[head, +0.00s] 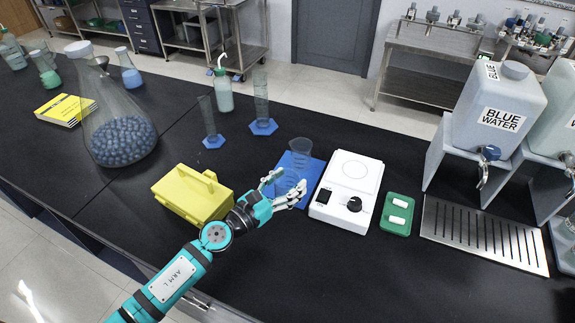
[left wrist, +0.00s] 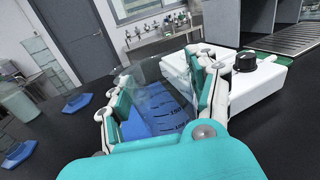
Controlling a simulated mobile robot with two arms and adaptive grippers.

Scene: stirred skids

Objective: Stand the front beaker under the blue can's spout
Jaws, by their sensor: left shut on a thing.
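A clear beaker (head: 299,152) stands upright over the blue mat (head: 313,178), beside the white stirrer. My left gripper (head: 288,188) is shut on it from the near side. In the left wrist view the clear beaker (left wrist: 160,95) shows between the two fingers, with dark marks in its lower part. I cannot tell whether its base touches the mat. My right gripper is not in view.
A yellow case (head: 190,196) is left of the gripper. Tall cylinders (head: 261,105) stand behind. A second can is at the right edge.

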